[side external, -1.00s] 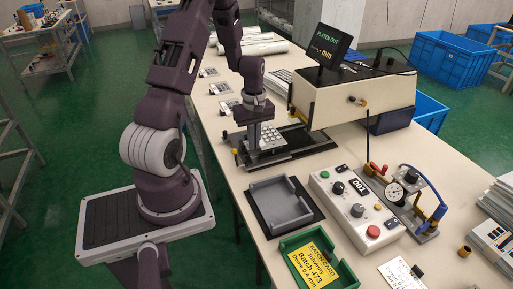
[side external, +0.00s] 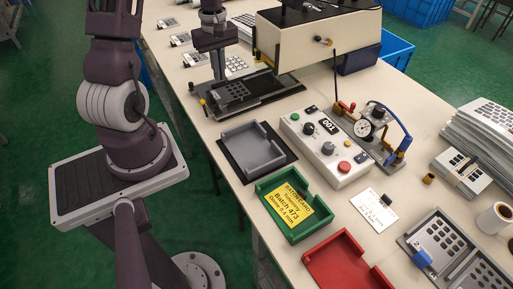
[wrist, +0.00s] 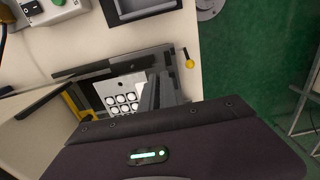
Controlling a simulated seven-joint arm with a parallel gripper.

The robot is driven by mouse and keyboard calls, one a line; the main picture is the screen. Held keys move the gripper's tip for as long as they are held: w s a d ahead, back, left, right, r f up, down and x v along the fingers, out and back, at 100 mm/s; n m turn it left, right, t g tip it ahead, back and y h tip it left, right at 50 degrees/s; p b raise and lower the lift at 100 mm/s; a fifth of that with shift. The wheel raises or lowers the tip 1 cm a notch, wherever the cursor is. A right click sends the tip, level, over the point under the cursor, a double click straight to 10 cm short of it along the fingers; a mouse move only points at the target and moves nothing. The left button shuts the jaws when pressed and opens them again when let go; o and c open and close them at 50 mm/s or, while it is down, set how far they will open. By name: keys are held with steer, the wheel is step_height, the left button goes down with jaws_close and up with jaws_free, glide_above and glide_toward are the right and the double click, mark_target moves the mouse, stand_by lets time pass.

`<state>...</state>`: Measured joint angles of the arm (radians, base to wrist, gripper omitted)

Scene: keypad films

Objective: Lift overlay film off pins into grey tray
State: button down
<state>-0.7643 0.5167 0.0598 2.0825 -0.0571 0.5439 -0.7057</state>
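The overlay film (side external: 237,67) is a pale sheet with white round keys. My gripper (side external: 221,74) is shut on its left edge and holds it above the fixture. In the wrist view the film (wrist: 121,97) lies beside my close-set grey fingers (wrist: 160,92); the grip itself is partly hidden. The dark fixture plate (side external: 233,93), with rows of dark spots, shows bare below the film. Its pins are too small to make out. The grey tray (side external: 255,150) is empty on a black mat, in front of the fixture. Its edge shows in the wrist view (wrist: 146,12).
The beige press housing (side external: 300,42) stands right behind the film. A white control box (side external: 328,146) is right of the tray. A green tray (side external: 262,187) with a yellow card and a red tray (side external: 345,262) lie nearer the front. A yellow knob (wrist: 190,64) juts from the fixture.

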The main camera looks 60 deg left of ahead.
steer(key=s+d+f, duration=0.1)
steer(key=s+d, duration=0.2)
steer(key=d, duration=0.9)
steer(key=s+d+f, duration=0.2)
steer(key=s+d, duration=0.1)
steer(key=d, duration=0.9)
steer(key=shift+s+f, duration=0.25)
steer(key=shift+f, duration=0.05)
step_height(320, 180, down, 7)
steer(key=shift+s+f, duration=0.15)
steer(key=shift+f, duration=0.45)
steer(key=shift+f, duration=0.35)
